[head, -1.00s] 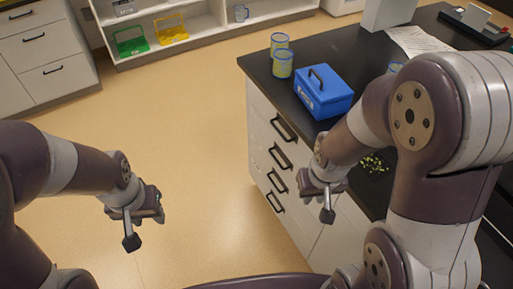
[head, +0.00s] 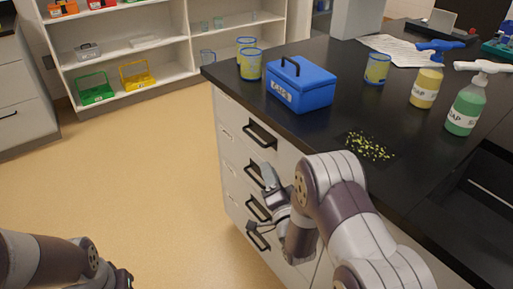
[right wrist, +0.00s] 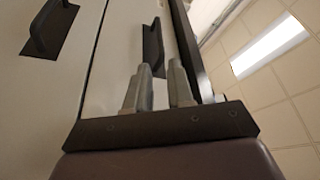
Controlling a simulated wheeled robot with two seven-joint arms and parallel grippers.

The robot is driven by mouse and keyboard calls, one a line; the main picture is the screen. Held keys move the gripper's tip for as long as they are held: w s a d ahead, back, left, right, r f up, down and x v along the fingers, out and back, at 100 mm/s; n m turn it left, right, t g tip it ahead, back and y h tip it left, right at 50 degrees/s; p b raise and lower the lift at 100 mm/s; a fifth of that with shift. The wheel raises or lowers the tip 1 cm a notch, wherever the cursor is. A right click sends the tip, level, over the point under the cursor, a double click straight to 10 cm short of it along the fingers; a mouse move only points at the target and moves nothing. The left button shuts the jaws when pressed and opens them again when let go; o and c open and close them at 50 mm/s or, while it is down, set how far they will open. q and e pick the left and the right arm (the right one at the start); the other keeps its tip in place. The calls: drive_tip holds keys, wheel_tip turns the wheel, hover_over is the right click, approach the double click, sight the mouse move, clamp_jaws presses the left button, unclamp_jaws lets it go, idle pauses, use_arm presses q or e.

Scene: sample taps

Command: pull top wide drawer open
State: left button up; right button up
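The top wide drawer (head: 236,119) is the uppermost white front of the cabinet under the black counter, and it looks closed. Its dark bar handle (head: 260,134) also shows in the right wrist view (right wrist: 153,45), beyond the fingertips. My right gripper (head: 266,190) is in front of the lower drawers, below the top handle and apart from it. In the right wrist view its two fingers (right wrist: 160,75) stand apart with nothing between them. My left gripper (head: 123,279) is only partly in view at the bottom edge, and its fingers cannot be made out.
Lower drawers with similar handles (head: 258,208) are below. On the counter (head: 310,135) stand a blue box (head: 301,88), blue-rimmed cups (head: 250,65), soap bottles (head: 465,108) and a dark mat with yellow-green bits (head: 370,147). The floor (head: 140,180) left of the cabinet is clear.

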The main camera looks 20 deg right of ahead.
sight(256, 140)
drive_tip(key=b+x, duration=0.1)
drive_tip(key=x, duration=1.1)
drive_tip(key=shift+a, duration=0.1)
clamp_jaws()
